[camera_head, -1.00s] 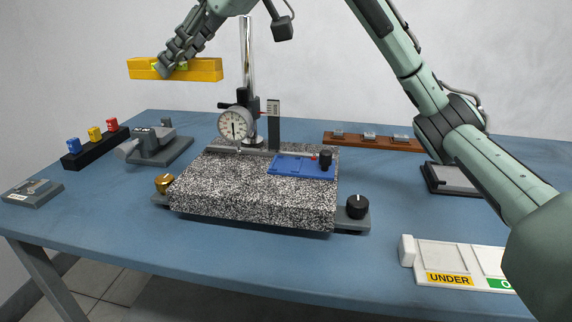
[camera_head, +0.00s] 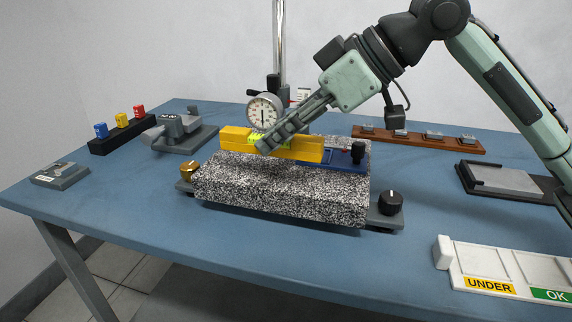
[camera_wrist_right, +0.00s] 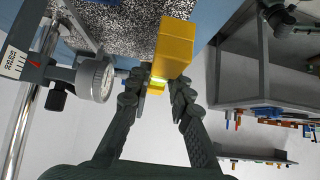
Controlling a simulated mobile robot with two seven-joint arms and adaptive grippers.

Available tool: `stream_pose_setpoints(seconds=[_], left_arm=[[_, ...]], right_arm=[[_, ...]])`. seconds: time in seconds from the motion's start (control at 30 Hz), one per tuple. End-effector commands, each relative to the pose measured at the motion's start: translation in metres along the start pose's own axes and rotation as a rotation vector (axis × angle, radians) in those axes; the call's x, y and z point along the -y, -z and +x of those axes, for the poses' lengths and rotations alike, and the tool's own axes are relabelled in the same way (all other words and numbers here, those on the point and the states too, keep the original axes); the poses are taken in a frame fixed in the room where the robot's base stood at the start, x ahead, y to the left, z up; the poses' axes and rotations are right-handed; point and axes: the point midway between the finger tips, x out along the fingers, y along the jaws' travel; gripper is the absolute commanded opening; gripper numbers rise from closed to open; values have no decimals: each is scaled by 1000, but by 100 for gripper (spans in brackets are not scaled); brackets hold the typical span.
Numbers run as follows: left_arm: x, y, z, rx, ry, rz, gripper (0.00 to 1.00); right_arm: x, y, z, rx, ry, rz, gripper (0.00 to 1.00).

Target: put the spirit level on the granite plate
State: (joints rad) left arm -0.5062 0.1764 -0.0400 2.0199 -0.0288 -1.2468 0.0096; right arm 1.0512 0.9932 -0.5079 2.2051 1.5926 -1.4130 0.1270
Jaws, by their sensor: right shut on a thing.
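The yellow spirit level (camera_head: 302,148) is in the grip of my right gripper (camera_head: 266,143), whose fingers close around its middle near the green vial. The level is roughly horizontal, low over the back part of the speckled granite plate (camera_head: 280,190). I cannot tell whether its underside touches the plate. In the right wrist view the level (camera_wrist_right: 174,48) sticks out from between the fingers of my right gripper (camera_wrist_right: 160,88), with the granite plate (camera_wrist_right: 115,25) behind it. My left gripper is not in view.
A dial gauge (camera_head: 263,109) on a chrome post stands just behind the level. A blue tool (camera_head: 345,160) with a black knob lies at the plate's back right. Brass (camera_head: 189,171) and black (camera_head: 391,201) knobs flank the plate. The blue table (camera_head: 120,215) is clear at front left.

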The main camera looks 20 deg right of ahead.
Motion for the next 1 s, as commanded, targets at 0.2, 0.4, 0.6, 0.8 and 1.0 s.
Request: stream_pose_setpoints(seconds=[0.2, 0.4, 0.6, 0.8, 1.0], left_arm=[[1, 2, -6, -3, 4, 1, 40], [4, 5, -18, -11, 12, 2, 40], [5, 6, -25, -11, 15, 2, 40], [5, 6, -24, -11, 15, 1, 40], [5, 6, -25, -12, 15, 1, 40]], right_arm=[[-11, -13, 2, -1, -1, -1, 0], [-10, -34, 21, 1, 2, 0, 0], [-11, -39, 26, -3, -2, -3, 0], [-10, -40, 28, -2, -1, -2, 0], [-10, -42, 29, -1, -1, -2, 34]])
